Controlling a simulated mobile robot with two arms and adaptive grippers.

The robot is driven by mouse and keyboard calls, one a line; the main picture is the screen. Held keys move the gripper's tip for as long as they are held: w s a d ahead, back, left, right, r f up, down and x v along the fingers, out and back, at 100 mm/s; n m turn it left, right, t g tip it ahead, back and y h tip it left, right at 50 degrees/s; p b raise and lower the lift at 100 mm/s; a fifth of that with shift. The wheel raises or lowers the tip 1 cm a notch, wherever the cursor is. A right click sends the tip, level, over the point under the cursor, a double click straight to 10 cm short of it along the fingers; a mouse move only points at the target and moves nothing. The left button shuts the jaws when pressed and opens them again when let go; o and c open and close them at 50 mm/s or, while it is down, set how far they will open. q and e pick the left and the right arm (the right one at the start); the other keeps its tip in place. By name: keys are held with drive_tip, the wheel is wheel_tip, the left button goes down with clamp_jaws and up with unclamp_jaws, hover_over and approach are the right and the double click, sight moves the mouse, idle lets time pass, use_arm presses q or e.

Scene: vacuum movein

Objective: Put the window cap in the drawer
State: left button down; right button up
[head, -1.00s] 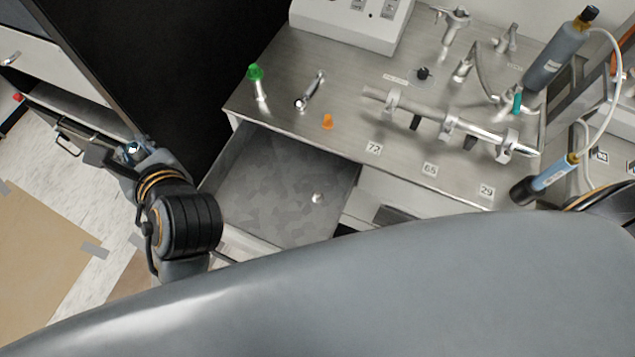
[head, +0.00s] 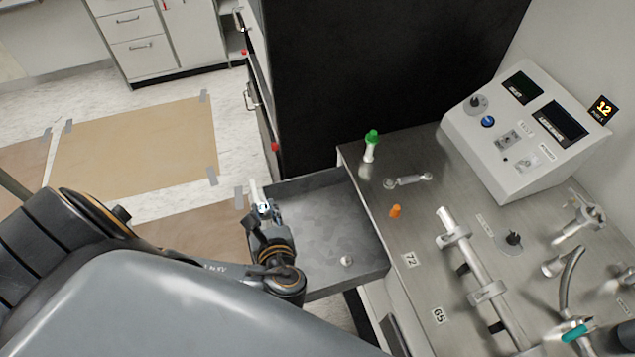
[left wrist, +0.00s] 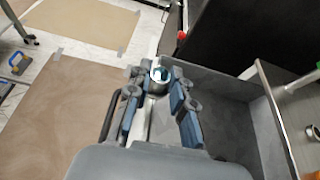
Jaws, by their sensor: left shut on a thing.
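The drawer (head: 305,190) is pulled out from the steel counter and stands open, with a grey bottom. A small white round thing (head: 346,261) lies in it near the counter end. My left gripper (head: 264,212) is at the drawer's outer end, over or close to its front rim. It is shut on a small silvery round piece with a pale blue middle, which I take for the window cap (left wrist: 160,75). The cap sits between the fingertips, upper middle of the left wrist view. I cannot tell its exact height over the rim. My right gripper is not in view.
On the counter (head: 440,155) are a green-topped white piece (head: 370,146), a silver fitting (head: 408,181), an orange cone (head: 395,211) and a metal tube assembly (head: 470,260). A control box (head: 515,130) stands behind. A tall black cabinet (head: 380,70) rises beside the drawer.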

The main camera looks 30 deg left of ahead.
use_arm(q)
drive_tip(key=w+d+f, duration=0.2)
drive_tip(key=w+f, duration=0.1)
drive_tip(key=w, duration=0.4)
hover_over(308, 211)
drive_tip(key=s, duration=0.1)
wheel_tip(308, 211, down, 5)
drive_tip(key=shift+r, duration=0.1)
drive_tip(key=shift+w+f, duration=0.35)
drive_tip(key=shift+f, duration=0.2)
wheel_tip(308, 211, down, 3)
drive_tip(key=shift+w+f, duration=0.15)
drive_tip(key=shift+f, duration=0.05)
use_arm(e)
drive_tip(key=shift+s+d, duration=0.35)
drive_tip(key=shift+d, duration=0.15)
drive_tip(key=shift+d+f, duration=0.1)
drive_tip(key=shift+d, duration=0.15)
use_arm(q)
drive_tip(key=c, duration=1.2)
unclamp_jaws()
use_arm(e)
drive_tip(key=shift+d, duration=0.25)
